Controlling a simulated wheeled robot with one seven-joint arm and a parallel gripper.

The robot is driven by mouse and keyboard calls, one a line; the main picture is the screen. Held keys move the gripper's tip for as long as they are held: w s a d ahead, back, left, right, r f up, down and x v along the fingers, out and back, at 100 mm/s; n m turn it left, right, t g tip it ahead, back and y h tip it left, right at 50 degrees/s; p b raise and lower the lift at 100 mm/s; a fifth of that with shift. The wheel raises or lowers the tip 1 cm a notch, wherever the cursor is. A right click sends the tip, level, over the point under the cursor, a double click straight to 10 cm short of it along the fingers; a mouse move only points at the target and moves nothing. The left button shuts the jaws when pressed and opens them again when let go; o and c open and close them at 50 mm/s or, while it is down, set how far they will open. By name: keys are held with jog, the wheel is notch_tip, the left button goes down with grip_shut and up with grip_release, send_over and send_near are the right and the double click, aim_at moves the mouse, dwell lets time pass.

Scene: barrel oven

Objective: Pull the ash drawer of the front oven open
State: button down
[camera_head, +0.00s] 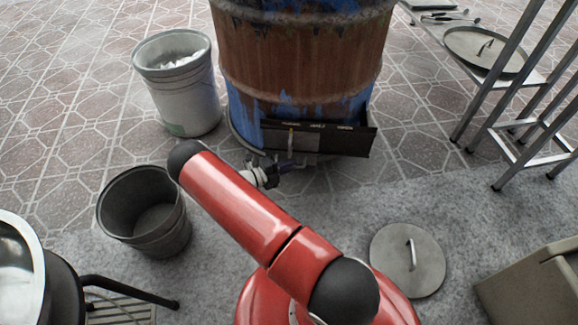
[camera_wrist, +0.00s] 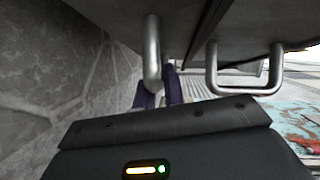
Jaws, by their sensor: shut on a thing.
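The front oven is a rusty, blue-flecked barrel (camera_head: 305,60). A dark front panel with a metal handle (camera_head: 290,140) is low on it. My gripper (camera_head: 290,164) is just below this panel, at the barrel's foot. In the wrist view my gripper's dark fingers (camera_wrist: 159,94) are shut on the lower end of a metal bar handle (camera_wrist: 152,45), which I take for the ash drawer's. A second U-shaped handle (camera_wrist: 235,88) is to the right, past a seam, and is free. The drawer itself is mostly hidden, so I cannot tell how far out it is.
A pale bucket (camera_head: 178,100) with white contents stands left of the barrel, and a dark empty bucket (camera_head: 150,235) is nearer. A round lid (camera_head: 408,260) lies on the floor at right. A metal rack (camera_head: 505,90) stands behind it.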

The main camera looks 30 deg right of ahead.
jog(key=s+a+p, duration=0.2)
jog(key=s+a, duration=0.4)
jog(key=s, duration=0.4)
jog(key=s+a+p, duration=0.2)
jog(key=s+a, duration=0.5)
jog(key=s, duration=0.3)
jog(key=c, duration=1.5)
grip_release()
jog(key=a, duration=0.5)
jog(key=a+r, duration=0.1)
jog(key=a, duration=0.1)
jog(key=shift+s+a, duration=0.1)
jog(key=shift+a, duration=0.3)
